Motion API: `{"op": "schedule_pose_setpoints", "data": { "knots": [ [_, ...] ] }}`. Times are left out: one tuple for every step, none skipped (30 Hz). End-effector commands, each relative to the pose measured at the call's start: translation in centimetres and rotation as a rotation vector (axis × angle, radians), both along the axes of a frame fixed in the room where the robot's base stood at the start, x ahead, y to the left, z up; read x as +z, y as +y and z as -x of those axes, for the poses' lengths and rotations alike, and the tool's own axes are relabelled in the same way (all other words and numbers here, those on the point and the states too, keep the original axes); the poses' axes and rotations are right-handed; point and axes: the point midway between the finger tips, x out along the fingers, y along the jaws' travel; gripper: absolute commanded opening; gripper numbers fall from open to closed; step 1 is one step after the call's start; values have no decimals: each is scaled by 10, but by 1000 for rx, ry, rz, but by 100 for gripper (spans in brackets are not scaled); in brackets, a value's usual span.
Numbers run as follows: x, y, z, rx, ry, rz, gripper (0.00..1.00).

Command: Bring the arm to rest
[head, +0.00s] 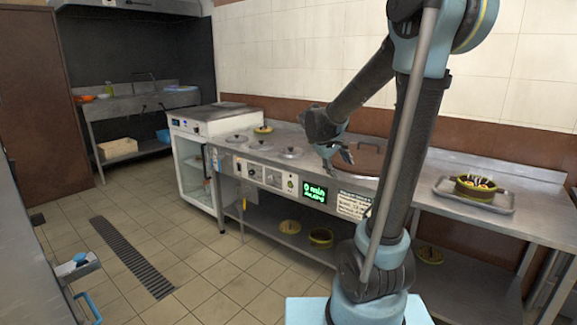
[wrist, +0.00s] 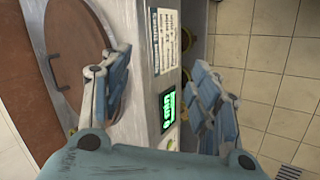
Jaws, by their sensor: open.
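My gripper (head: 337,160) is above the steel counter, near the round brown lid, in the head view. In the wrist view my gripper (wrist: 160,90) has its two blue-grey fingers spread wide, with nothing between them. The brown lid (wrist: 80,50) lies to the left of the fingers in the wrist view. It also shows in the head view (head: 368,160), partly hidden behind my arm. The counter's front panel with the green lit display (wrist: 169,107) shows between the fingers; the display also shows in the head view (head: 314,191).
A tray (head: 470,198) with a pot (head: 474,188) stands on the counter at right. Several burner lids lie left of my gripper. Yellow pots (head: 321,237) sit on the shelf below. A sink unit (head: 130,105) stands at the back left.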

Motion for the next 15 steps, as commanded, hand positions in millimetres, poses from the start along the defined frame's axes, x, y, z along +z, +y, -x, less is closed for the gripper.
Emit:
{"op": "schedule_pose_setpoints", "data": {
  "knots": [
    [-1,-6,16,-21,2,-25,56],
    [-2,-8,24,-31,4,-43,56],
    [-3,-11,35,-45,6,-63,56],
    [-4,-13,43,-57,8,-79,56],
    [-5,-15,52,-69,8,-95,56],
    [-7,-17,63,-84,10,-117,56],
    [-8,-18,71,-95,12,-133,56],
    [-9,-19,79,-106,13,-149,56],
    [-12,-21,90,-121,14,-170,56],
    [-14,-22,98,-133,15,-187,56],
    [-15,-22,106,-144,15,-202,56],
    [-18,-23,117,-160,17,-223,56],
    [-21,-24,125,-172,18,-240,56],
    [-23,-24,133,-182,19,-255,56],
    [-26,-24,143,-198,21,-277,56]
  ]
}}
